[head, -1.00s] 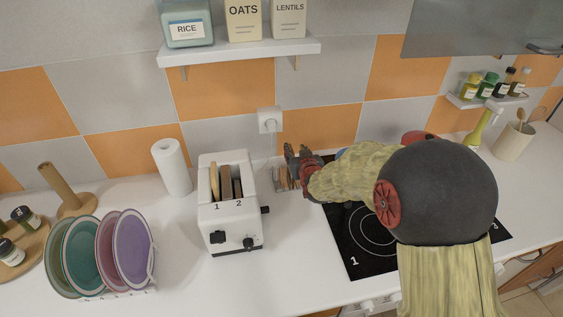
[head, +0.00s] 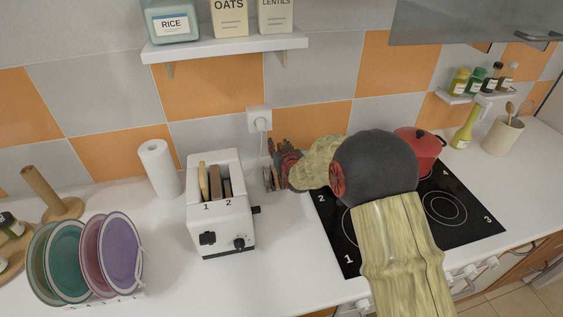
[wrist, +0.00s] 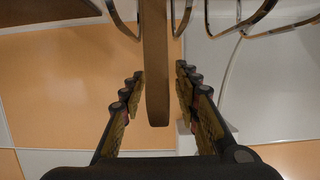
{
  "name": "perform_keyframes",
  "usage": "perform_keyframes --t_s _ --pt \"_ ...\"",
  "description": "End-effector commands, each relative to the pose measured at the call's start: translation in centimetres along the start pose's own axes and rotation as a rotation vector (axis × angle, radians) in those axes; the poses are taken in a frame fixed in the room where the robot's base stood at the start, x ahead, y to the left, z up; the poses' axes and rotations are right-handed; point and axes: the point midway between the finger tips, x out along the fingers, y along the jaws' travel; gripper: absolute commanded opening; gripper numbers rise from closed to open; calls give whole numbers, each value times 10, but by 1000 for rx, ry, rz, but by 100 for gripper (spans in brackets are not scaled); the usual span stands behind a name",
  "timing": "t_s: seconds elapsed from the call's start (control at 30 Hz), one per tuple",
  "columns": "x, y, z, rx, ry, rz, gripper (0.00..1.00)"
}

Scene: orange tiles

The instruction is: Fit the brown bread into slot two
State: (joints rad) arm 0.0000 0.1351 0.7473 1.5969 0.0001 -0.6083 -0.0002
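A white toaster (head: 221,222) with slots marked 1 and 2 stands on the counter. A pale slice (head: 203,182) stands in its left part, and a brown slice (head: 214,180) shows just right of it; I cannot tell exactly which slot each fills. My gripper (head: 274,160) is right of the toaster, at a small rack (head: 267,180) partly hidden by it. In the wrist view, a brown bread slice (wrist: 157,70) stands edge-on between the fingers of my gripper (wrist: 160,85). Narrow gaps show on both sides, so the gripper is open around it. Wire loops (wrist: 225,20) of the rack show above.
A paper towel roll (head: 160,168) stands left of the toaster and a plate rack with plates (head: 122,255) is at front left. A black hob (head: 335,225) with a red pot (head: 420,150) is at right. A shelf (head: 225,48) hangs above. Counter in front of the toaster is clear.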

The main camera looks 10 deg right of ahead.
Motion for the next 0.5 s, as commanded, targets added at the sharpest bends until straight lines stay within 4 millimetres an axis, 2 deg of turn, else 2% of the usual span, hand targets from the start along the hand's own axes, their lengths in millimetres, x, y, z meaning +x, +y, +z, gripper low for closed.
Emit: perform_keyframes --t_s 0.27,0.5 --pt "2 0 -1 0 0 0 31" --pt "2 0 -1 0 0 0 18"
